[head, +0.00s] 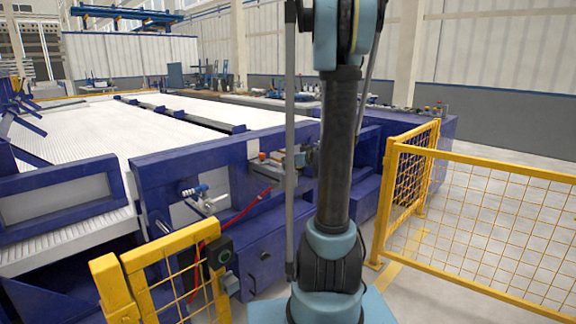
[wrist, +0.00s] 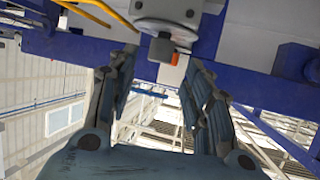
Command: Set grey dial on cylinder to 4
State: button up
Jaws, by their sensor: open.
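In the wrist view, a pale grey round cylinder (wrist: 168,14) sits at the top centre. A darker grey block-like knob, apparently the dial (wrist: 161,49), sticks out from it, with a small orange piece (wrist: 175,58) beside it. My gripper (wrist: 161,60) is open, its two fingers on either side of the knob in the picture. I see no contact, and the depth gap is hard to tell. No scale numbers are readable. In the head view my arm stands in front of the machine, and my gripper and the dial cannot be made out clearly.
A blue machine frame (head: 275,240) stands ahead, with a white ribbed bed (head: 80,135) behind it. A yellow mesh fence (head: 480,215) is at right, and a yellow gate (head: 170,270) at front left. A red hose (head: 245,212) runs along the frame.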

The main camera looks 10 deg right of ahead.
jog(key=shift+v, duration=2.8)
jog(key=shift+f, duration=0.1)
jog(key=s+a+f+g, duration=0.3)
jog(key=s+a, duration=0.1)
jog(key=s, duration=0.4)
jog(key=s+a+f+g, duration=0.3)
jog(key=s+a, duration=0.1)
jog(key=s, duration=0.4)
jog(key=s+d+f+m+g+h, duration=0.2)
jog(key=s, duration=0.7)
jog(key=s+d+f+m+g+h, duration=0.2)
jog(key=s+f, duration=0.1)
jog(key=s, duration=0.6)
jog(key=shift+f+h, duration=0.25)
jog(key=shift+h, duration=0.15)
